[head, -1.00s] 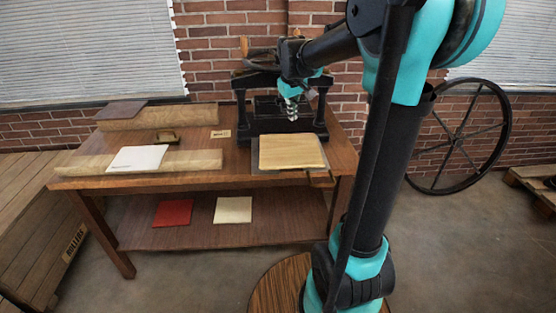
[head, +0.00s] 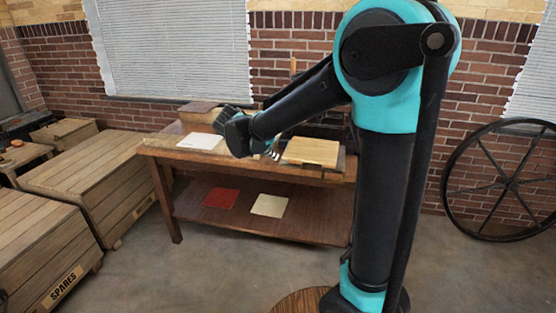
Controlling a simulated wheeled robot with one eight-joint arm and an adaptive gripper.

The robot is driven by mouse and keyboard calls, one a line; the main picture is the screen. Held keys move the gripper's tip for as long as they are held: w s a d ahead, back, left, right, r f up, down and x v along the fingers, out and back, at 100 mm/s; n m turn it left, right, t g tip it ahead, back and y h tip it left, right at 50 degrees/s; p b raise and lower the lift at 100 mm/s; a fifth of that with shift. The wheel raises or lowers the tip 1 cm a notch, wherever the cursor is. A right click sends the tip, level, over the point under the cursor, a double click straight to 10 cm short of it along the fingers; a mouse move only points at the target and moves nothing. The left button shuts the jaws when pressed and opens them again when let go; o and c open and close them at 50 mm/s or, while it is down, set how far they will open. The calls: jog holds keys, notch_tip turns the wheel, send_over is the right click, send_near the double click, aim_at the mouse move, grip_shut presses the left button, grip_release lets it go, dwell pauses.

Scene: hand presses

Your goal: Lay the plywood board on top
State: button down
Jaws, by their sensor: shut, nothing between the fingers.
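The pale plywood board (head: 312,151) lies flat at the right part of the wooden table (head: 242,165), in front of the dark hand press (head: 328,131). What lies directly under the board cannot be made out now. My arm hides much of the press. My gripper (head: 273,153) is shut and empty. In the picture it shows just left of the board, with a gap to it.
A white sheet (head: 199,141) lies on the table's left part. Red (head: 221,198) and cream (head: 269,206) sheets lie on the lower shelf. Wooden crates (head: 95,180) stand at left, a large spoked wheel (head: 503,183) at right. The floor in front is open.

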aim_at(294, 158)
jog(key=shift+w+d+r+x, duration=0.25)
jog(key=shift+r+x, duration=0.1)
jog(key=shift+x, duration=1.6)
jog(key=shift+w+d+r+x, duration=0.25)
jog(key=shift+r+x, duration=0.1)
jog(key=shift+x, duration=1.6)
jog(key=shift+w+d+r+x, duration=0.2)
jog(key=shift+r+x, duration=0.1)
jog(key=shift+x, duration=1.65)
jog(key=shift+w+d, duration=0.7)
jog(key=shift+w, duration=0.05)
